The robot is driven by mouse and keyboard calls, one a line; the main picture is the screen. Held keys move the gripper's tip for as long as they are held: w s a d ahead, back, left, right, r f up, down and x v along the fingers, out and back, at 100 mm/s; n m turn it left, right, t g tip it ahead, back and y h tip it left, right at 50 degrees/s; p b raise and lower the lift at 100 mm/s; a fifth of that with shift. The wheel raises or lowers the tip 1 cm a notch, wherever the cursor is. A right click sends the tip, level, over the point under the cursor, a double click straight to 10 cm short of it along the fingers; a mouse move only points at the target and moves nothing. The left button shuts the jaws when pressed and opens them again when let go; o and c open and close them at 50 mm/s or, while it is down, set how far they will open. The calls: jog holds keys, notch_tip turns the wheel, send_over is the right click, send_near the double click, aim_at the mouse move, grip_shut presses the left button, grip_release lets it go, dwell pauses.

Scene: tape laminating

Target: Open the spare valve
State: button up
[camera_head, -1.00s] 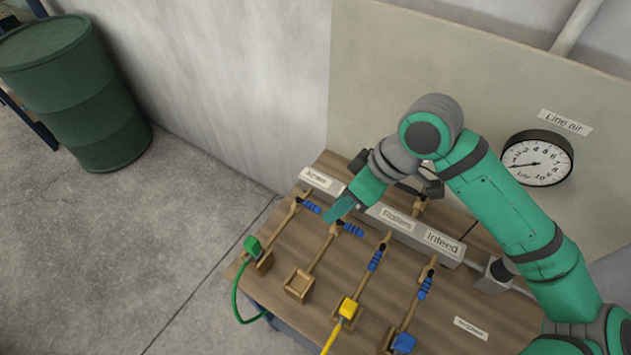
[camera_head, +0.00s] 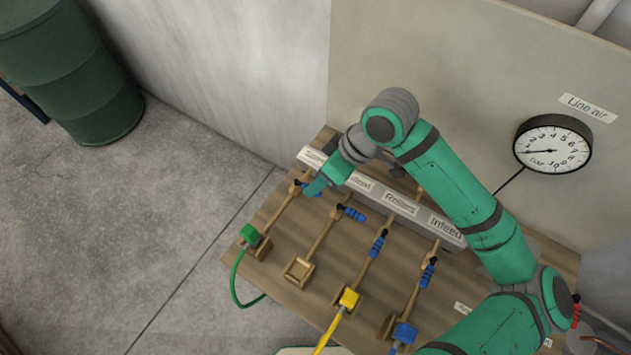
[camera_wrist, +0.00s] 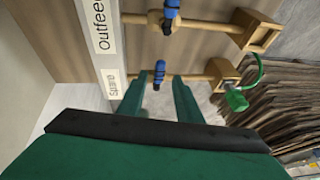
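The spare valve is on the leftmost pipe in the head view, below the label "Spare" (camera_head: 312,157), and ends in a green fitting (camera_head: 250,234). In the wrist view its blue handle (camera_wrist: 159,74) lies crosswise to its pipe (camera_wrist: 195,77), and the green fitting (camera_wrist: 237,101) is at the pipe's far end. My gripper (camera_head: 313,190) is over the spare valve in the head view and hides most of the handle. In the wrist view my gripper (camera_wrist: 159,80) is open, with the handle showing between its fingertips. I cannot tell whether it touches.
The outfeed handle (camera_head: 354,214) sits close to the right, also crosswise. The rollers handle (camera_head: 378,245) and infeed handle (camera_head: 427,275) lie along their pipes. A line air gauge (camera_head: 553,144) hangs on the back panel. A green drum (camera_head: 70,80) stands far left.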

jog(key=shift+x, duration=1.1)
jog(key=shift+w, duration=0.1)
grip_shut()
